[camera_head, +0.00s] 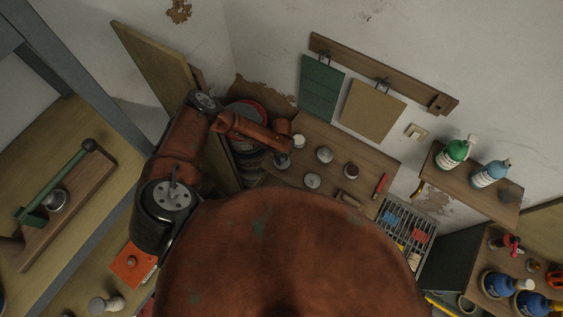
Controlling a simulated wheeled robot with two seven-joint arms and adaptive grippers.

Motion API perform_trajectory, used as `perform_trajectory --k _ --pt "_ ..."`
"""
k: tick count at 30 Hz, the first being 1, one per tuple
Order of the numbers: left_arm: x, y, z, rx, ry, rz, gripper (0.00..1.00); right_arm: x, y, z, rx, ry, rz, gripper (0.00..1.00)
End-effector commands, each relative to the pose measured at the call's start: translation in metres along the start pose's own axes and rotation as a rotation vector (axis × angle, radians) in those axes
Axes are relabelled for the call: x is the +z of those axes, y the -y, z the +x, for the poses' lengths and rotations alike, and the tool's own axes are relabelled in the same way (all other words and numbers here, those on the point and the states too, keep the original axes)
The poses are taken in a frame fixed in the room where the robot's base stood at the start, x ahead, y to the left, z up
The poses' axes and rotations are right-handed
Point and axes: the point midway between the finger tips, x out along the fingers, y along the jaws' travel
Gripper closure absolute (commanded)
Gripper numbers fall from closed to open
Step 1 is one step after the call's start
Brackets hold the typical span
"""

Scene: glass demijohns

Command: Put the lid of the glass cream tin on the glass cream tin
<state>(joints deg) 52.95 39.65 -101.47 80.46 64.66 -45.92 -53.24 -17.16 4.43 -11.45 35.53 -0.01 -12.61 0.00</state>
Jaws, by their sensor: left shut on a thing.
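My left gripper (283,158) reaches down over the left end of the wooden bench top. It is shut on a small grey round thing (282,162) that looks like the lid, though it is too small and partly hidden to be sure. A tin (351,170) with a light rim and dark top stands to the right and may be the open glass cream tin. A grey tin (324,154), a white-topped jar (299,141) and a pale round tin or disc (312,180) lie between it and my gripper. My right gripper is not in view.
A red-handled tool (381,183) and a small tan block (347,199) lie on the bench's right part. A grey rack (403,233) is at its right front. Green and brown boards hang behind. A shelf (470,183) with spray bottles is at the right.

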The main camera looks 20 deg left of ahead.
Motion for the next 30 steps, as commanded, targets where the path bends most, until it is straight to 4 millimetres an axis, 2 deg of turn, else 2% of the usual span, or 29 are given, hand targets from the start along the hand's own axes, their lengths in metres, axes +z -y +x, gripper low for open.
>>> perform_trajectory --k 5,16,26,30 --pt "0.000 0.000 -0.015 0.000 0.000 -0.001 1.00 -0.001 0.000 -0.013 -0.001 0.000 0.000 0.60" --pt "0.000 0.000 -0.036 0.000 0.000 0.001 1.00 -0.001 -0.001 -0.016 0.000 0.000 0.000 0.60" --pt "0.000 0.001 -0.038 0.000 0.001 -0.001 1.00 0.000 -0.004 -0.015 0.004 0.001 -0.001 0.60" --pt "0.001 0.009 -0.036 -0.002 0.000 -0.036 1.00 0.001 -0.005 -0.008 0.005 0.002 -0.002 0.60"
